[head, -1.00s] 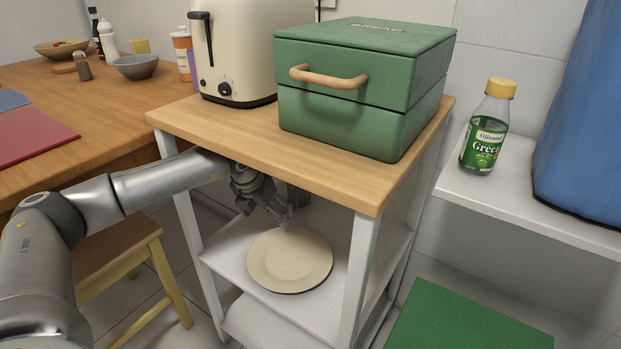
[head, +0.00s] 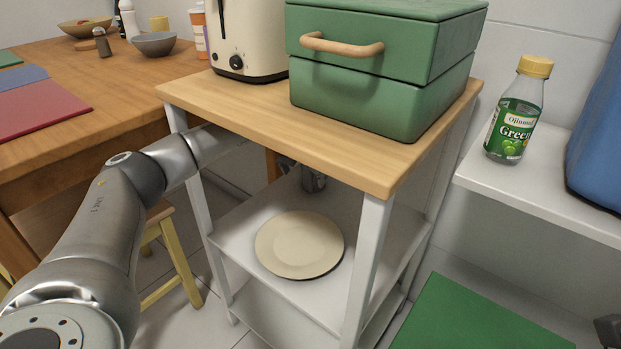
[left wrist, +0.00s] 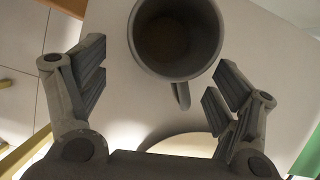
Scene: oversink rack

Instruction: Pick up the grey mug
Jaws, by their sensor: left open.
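The grey mug (head: 313,181) stands on the white shelf under the wooden top, behind the cream plate (head: 299,244). The top and its shadow hide part of it. My left gripper (left wrist: 162,70) is open, with one finger on each side of the mug (left wrist: 172,68) in the left wrist view. The mug's open mouth and its handle show there; the handle points toward the gripper's base. I cannot tell whether a finger touches the mug. In the head view the left arm reaches under the top, and the gripper is mostly hidden. My right gripper is not clearly in view.
The cart's wooden top (head: 330,140) hangs low over my left arm, with a white front post (head: 366,270). A green bread box (head: 385,75) and a toaster (head: 247,35) stand on it. A green-labelled bottle (head: 515,115) stands on the right shelf. A stool (head: 170,250) is at left.

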